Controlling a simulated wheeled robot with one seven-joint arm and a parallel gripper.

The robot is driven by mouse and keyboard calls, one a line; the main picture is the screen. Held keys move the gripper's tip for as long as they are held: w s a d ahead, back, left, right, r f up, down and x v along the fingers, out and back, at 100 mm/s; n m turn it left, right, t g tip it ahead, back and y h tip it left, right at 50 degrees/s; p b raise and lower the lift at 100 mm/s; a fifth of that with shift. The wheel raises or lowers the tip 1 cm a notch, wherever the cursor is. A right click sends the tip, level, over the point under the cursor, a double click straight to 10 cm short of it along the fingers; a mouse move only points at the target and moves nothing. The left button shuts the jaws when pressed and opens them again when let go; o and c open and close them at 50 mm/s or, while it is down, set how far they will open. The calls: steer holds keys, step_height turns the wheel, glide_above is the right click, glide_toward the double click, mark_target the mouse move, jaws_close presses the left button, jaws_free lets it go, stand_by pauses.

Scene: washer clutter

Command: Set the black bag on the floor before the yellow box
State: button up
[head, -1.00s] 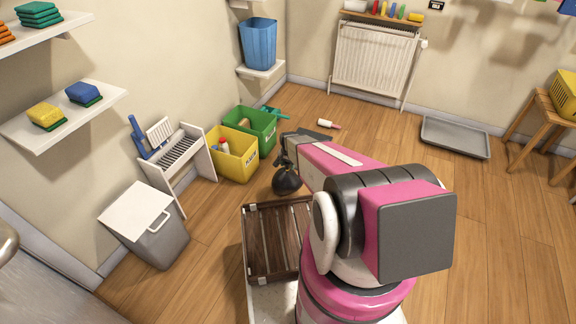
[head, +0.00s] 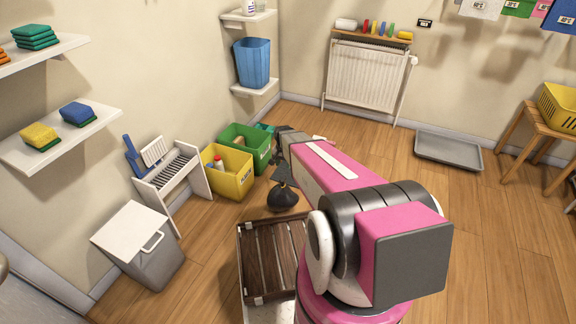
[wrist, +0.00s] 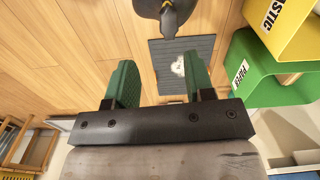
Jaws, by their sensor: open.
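The black bag (head: 283,199) sits upright on the wooden floor, just in front and to the right of the yellow box (head: 227,171), with a gap of bare floor between them. The bag's knotted top also shows at the top edge of the wrist view (wrist: 168,10). The yellow box, marked PLASTIC, shows at the upper right of the wrist view (wrist: 285,28). My gripper (wrist: 160,70) is open, with its green fingers apart and nothing between them. In the head view it is small, partly hidden by my arm, beyond the bag.
A green box (head: 247,146) marked PAPER stands behind the yellow one. A dark mat (wrist: 183,62) lies on the floor below my fingers. A lidded grey bin (head: 142,255) stands at the left.

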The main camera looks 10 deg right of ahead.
steer(key=s+r+n, duration=0.6)
steer(key=s+r, duration=1.2)
steer(key=s, duration=0.1)
steer(key=shift+r, duration=0.2)
steer(key=shift+s, duration=0.1)
